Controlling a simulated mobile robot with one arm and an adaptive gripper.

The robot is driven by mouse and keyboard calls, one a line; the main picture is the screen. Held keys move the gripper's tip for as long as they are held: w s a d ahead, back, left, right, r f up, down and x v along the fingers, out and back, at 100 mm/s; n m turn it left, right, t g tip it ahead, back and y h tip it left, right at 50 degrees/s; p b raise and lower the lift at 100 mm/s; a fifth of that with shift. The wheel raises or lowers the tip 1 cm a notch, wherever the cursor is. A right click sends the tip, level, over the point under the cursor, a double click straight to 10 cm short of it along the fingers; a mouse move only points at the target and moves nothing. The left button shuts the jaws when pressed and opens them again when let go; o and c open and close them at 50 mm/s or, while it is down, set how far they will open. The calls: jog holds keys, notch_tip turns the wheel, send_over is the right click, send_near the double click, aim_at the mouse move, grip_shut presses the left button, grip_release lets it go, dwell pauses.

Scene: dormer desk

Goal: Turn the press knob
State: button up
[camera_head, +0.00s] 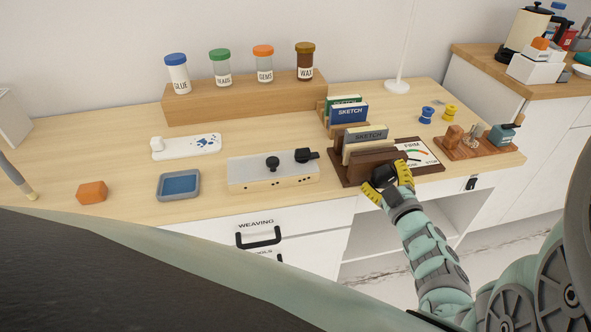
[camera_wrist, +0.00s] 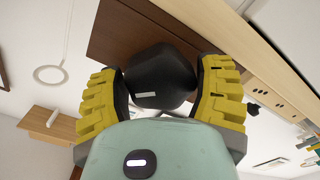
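The press is a dark brown wooden block on a brown board (camera_head: 432,170) at the desk's front edge, right of centre. Its black knob (camera_head: 384,175) faces the front and has a short white mark, seen in the wrist view (camera_wrist: 160,72). My gripper (camera_head: 388,183) has yellow ridged fingers, one on each side of the knob. In the wrist view, the fingers (camera_wrist: 160,88) appear to press on both sides of it. A white card with a coloured dial and the word FIRM (camera_head: 418,153) lies behind the knob; its lower part is partly covered.
Sketch books (camera_head: 350,113) stand in racks behind the press. A grey box with black knobs (camera_head: 273,174) sits to the left. A wooden tool tray (camera_head: 462,151) and yellow and blue spools (camera_head: 428,114) are to the right. A drawer handle (camera_head: 258,238) juts out below the desk.

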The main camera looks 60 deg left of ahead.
jog(key=o, duration=0.4)
jog(key=shift+o, duration=0.2)
jog(key=v, duration=1.2)
jog(key=shift+f, duration=0.1)
